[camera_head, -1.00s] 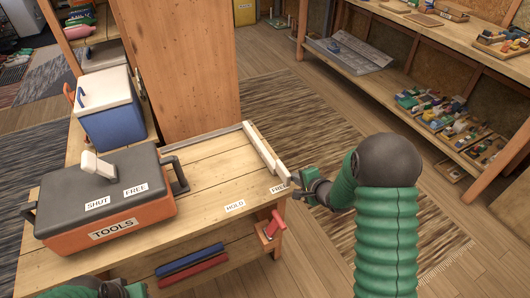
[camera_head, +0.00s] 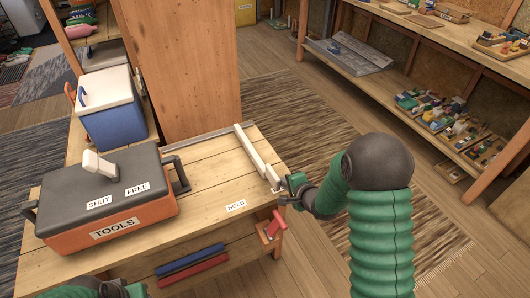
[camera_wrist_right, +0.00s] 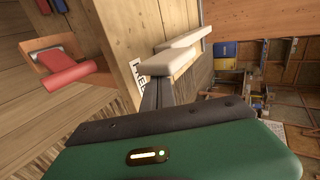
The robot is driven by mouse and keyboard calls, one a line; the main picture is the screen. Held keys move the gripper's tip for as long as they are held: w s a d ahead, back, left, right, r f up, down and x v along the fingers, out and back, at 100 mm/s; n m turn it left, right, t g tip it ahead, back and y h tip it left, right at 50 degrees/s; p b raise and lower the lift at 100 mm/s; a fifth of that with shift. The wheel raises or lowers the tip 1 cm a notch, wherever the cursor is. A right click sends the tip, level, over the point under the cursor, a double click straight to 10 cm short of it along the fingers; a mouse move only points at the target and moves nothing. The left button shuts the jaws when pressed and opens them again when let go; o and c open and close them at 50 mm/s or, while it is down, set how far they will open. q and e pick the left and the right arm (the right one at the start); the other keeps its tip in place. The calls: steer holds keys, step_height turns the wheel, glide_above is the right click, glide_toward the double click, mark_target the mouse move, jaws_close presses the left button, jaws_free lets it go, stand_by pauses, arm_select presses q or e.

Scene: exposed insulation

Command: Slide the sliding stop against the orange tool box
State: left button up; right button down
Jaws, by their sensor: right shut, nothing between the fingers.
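The sliding stop is a long cream bar (camera_head: 251,151) on the wooden bench top, with a short upright block (camera_head: 272,177) at its near end. The orange tool box (camera_head: 112,228) with a dark lid stands on the left of the bench. Bare planks lie between it and the stop. My right gripper (camera_head: 284,190) is shut and empty at the right side of the near block, seemingly touching it. In the right wrist view its dark fingers (camera_wrist_right: 158,97) end at the cream stop (camera_wrist_right: 172,60). My left gripper (camera_head: 122,289) shows only partly at the bottom edge; its fingers are unclear.
A red-handled clamp (camera_head: 271,226) hangs at the front right corner. A blue and white cooler (camera_head: 110,108) stands behind the tool box.

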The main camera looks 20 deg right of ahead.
steer(key=shift+s+a, duration=0.15)
steer(key=shift+a, duration=1.6)
steer(key=shift+s+a, duration=0.1)
steer(key=shift+a, duration=1.65)
steer(key=shift+s+a+b, duration=0.15)
steer(key=shift+a, duration=1.65)
steer(key=shift+s+a+b, duration=0.15)
steer(key=shift+a, duration=1.6)
steer(key=shift+s+a, duration=0.15)
steer(key=shift+a, duration=1.6)
steer(key=shift+s+a, duration=0.1)
steer(key=shift+a, duration=1.75)
